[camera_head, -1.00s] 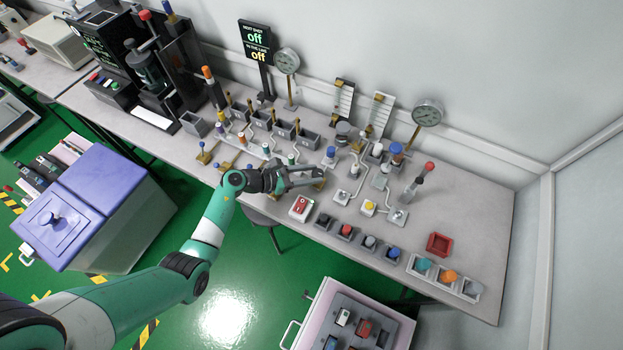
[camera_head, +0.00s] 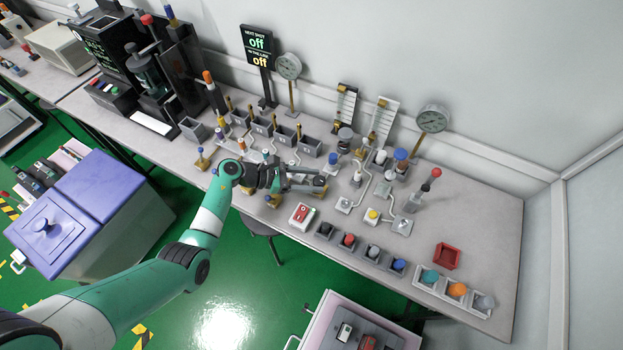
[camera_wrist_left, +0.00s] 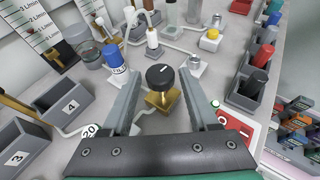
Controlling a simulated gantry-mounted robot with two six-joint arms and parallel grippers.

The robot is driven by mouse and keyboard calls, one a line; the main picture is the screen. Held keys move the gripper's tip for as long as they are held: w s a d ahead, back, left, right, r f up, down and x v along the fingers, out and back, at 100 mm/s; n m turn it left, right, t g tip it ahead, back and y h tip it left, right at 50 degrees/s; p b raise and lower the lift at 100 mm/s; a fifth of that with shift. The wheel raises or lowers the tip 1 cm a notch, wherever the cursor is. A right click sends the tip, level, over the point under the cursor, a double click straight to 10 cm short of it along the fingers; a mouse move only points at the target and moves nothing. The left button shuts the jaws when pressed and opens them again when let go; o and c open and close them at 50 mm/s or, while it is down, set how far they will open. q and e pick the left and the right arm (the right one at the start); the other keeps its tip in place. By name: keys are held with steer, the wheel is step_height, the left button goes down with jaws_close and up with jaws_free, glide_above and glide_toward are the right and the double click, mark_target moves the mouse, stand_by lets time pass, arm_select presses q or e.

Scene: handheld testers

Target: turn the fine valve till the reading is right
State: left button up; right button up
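A black round knob with a white pointer mark (camera_wrist_left: 160,77) sits on a brass valve body (camera_wrist_left: 163,101), seen in the left wrist view. My left gripper (camera_wrist_left: 160,82) is open, with one finger on each side of the knob and visible gaps between. In the head view my left gripper (camera_head: 318,184) is over the front middle of the bench and hides most of this valve. A round dial gauge (camera_head: 432,118) stands at the back right, another gauge (camera_head: 289,67) at the back middle. Their readings are too small to tell. My right gripper is out of view.
A red-and-white switch (camera_head: 302,215) is close to my left gripper. A blue-capped part (camera_wrist_left: 116,60) stands just left of the fingers in the wrist view. Bench room is free at the far right.

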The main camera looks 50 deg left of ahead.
arm_select(q)
steer(key=shift+o, duration=0.8)
steer(key=shift+s+a+r, duration=0.1)
steer(key=shift+r, duration=0.05)
steer(key=p+v, duration=0.3)
steer(key=v, duration=0.8)
steer(key=shift+s, duration=0.2)
